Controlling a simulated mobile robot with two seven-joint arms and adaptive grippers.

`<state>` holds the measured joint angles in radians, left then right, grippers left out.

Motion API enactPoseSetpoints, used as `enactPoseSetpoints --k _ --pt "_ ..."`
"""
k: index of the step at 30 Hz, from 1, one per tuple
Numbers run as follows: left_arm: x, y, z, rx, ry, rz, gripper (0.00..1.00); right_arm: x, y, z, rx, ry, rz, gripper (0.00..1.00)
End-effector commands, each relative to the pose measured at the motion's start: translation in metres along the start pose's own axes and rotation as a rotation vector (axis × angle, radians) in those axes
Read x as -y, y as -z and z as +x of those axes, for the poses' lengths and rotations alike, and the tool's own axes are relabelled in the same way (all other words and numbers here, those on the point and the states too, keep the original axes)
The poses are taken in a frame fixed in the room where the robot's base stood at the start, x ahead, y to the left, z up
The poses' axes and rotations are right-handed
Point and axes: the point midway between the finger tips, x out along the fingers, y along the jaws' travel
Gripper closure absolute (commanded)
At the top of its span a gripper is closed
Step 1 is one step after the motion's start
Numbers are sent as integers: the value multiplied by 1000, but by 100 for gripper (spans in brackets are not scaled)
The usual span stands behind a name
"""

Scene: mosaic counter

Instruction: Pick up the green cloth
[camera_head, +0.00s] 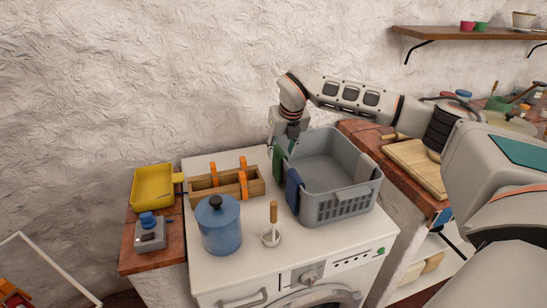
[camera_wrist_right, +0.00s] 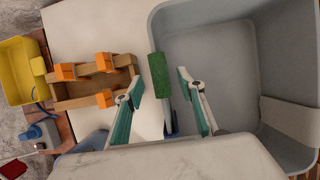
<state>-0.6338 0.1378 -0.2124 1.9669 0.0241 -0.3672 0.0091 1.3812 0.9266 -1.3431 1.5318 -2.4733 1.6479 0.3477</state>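The green cloth (camera_head: 279,163) hangs over the left rim of the grey basket (camera_head: 333,207), towards the back. It also shows in the right wrist view (camera_wrist_right: 158,74) as a narrow green strip on the rim. My right gripper (camera_head: 286,143) is above the cloth at that rim, pointing down. In the right wrist view its two fingers (camera_wrist_right: 160,86) are apart, one on each side of the rim, with the cloth between and just beyond the tips. I see no grip on the cloth. My left gripper is not in view.
A blue cloth (camera_head: 293,188) hangs on the same rim, nearer the front. A grey cloth (camera_head: 364,168) lies over the right rim. Left of the basket are a wooden crate with orange pegs (camera_head: 225,186), a blue pot (camera_head: 218,226) and a wooden-handled tool (camera_head: 272,226).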

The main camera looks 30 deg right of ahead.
Motion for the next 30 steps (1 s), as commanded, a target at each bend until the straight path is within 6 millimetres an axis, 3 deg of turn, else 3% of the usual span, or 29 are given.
enactPoseSetpoints --k 11,21,30 --pt "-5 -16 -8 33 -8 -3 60 0 -1 30 -2 -1 0 61" --pt "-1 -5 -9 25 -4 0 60 0 -7 73 -1 -2 -1 61" --pt "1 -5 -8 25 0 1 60 1 -7 78 0 -2 -1 61"
